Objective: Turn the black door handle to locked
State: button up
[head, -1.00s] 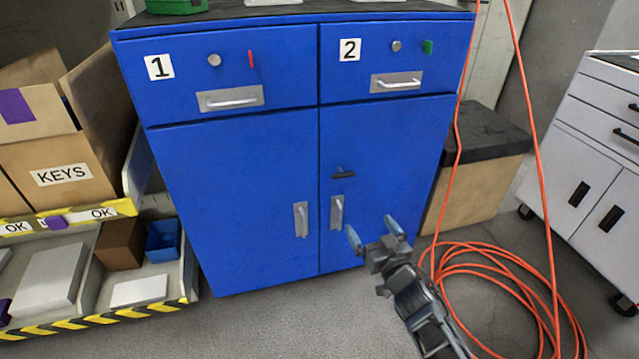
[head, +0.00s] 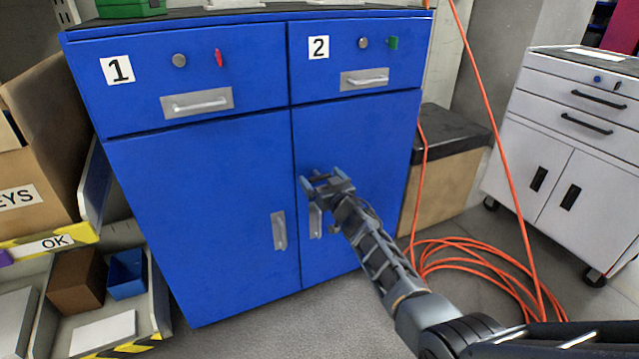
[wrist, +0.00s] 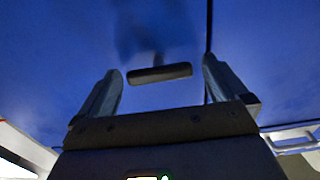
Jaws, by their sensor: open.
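The black door handle (wrist: 160,73) is a short bar lying nearly level on the blue cabinet's right door (head: 350,135). In the wrist view it shows between the two fingers of my gripper (wrist: 161,84), apart from both. My gripper is open, with a finger on each side of the handle. In the head view my gripper (head: 318,176) is in front of the right door and hides the black handle. Whether it touches the door cannot be told.
Metal pulls (head: 279,231) sit low on the doors. Drawers 1 and 2 with pulls (head: 365,79) are above. An orange hose (head: 480,268) hangs and coils on the right. A grey cabinet (head: 562,150) stands far right, and shelves with boxes (head: 75,280) at left.

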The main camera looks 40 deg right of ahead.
jog(key=shift+w+d, duration=0.2)
jog(key=shift+w, duration=0.45)
jog(key=shift+c, duration=0.4)
jog(key=c, duration=0.9)
